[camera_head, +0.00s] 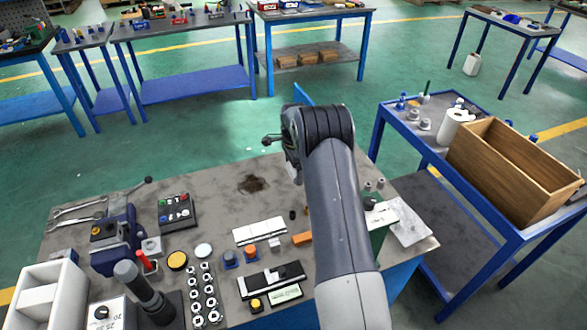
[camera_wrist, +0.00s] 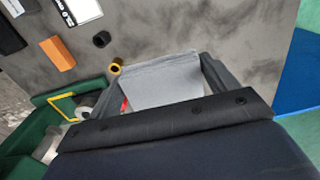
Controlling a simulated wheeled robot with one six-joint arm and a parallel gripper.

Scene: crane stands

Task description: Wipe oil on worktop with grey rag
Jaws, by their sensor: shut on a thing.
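The grey worktop (camera_head: 215,215) has a dark brown oil patch (camera_head: 252,184) near its far edge, left of my arm. In the wrist view my gripper (camera_wrist: 160,78) is shut on the grey rag (camera_wrist: 162,88), which spans between the two fingers. Bare worktop (camera_wrist: 215,30) shows beyond the rag in that view. The oil patch is not clearly seen in the wrist view. In the head view my arm hides the gripper and most or all of the rag. I cannot tell whether the rag touches the worktop.
A button box (camera_head: 177,211) and wrenches (camera_head: 80,210) lie left of the oil. A blue side table (camera_head: 440,165) stands right.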

